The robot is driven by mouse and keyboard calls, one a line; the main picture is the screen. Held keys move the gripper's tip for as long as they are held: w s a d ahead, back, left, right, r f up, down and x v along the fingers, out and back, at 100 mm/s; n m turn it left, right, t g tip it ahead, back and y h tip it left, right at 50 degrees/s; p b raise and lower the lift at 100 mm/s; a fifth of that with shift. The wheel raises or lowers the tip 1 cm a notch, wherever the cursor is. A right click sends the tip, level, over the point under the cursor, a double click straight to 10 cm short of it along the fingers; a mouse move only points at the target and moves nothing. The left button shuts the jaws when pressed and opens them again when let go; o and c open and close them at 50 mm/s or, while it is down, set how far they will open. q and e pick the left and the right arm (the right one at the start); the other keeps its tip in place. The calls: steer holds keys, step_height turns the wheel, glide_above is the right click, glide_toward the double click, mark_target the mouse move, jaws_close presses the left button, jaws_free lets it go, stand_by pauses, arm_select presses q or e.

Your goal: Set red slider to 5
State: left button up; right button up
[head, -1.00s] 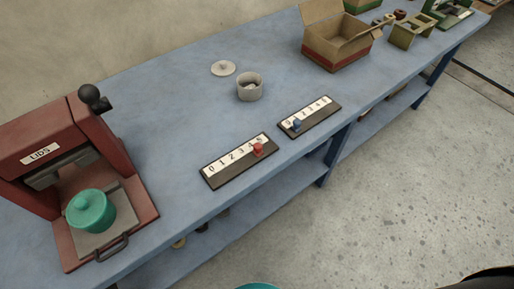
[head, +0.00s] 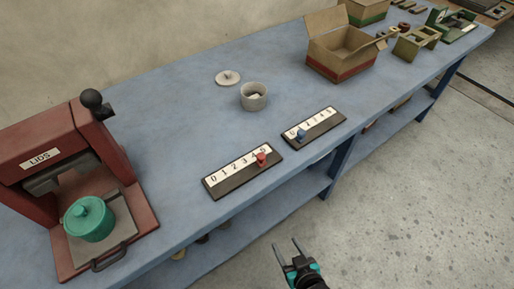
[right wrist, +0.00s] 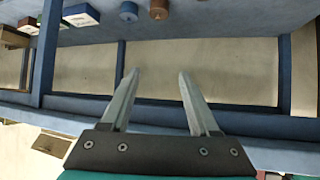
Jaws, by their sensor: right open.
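The red slider (head: 262,159) sits near the high end of its dark number strip (head: 231,185), close to the 4 and 5 marks. I cannot tell exactly which mark it lines up with. The strip lies near the front edge of the blue bench. My right gripper (head: 287,243) is open and empty, in front of the bench and apart from the slider. Its two spread fingers also show in the right wrist view (right wrist: 158,72), with nothing between them. My left gripper is not in view.
A second strip with a blue slider (head: 302,134) lies to the right. A grey cup (head: 253,97) and a lid (head: 228,77) stand behind. The red lids press (head: 50,150) with a green pot (head: 89,218) is at left, and an open carton (head: 345,65) at right.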

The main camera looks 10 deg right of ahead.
steer(key=w+a+r+t+y, duration=0.15)
steer(key=w+r+t, duration=0.3)
steer(key=r, duration=0.55)
steer(key=t, duration=0.2)
glide_toward(261, 160)
steer(key=shift+n+y, duration=0.4)
steer(key=shift+y, duration=0.05)
steer(key=b+x, duration=0.1)
steer(key=x, duration=0.3)
steer(key=b+x, duration=0.1)
steer(key=x, duration=0.4)
steer(key=d+b+x, duration=0.1)
steer(key=x, duration=0.4)
steer(key=shift+w, duration=0.35)
jaws_close()
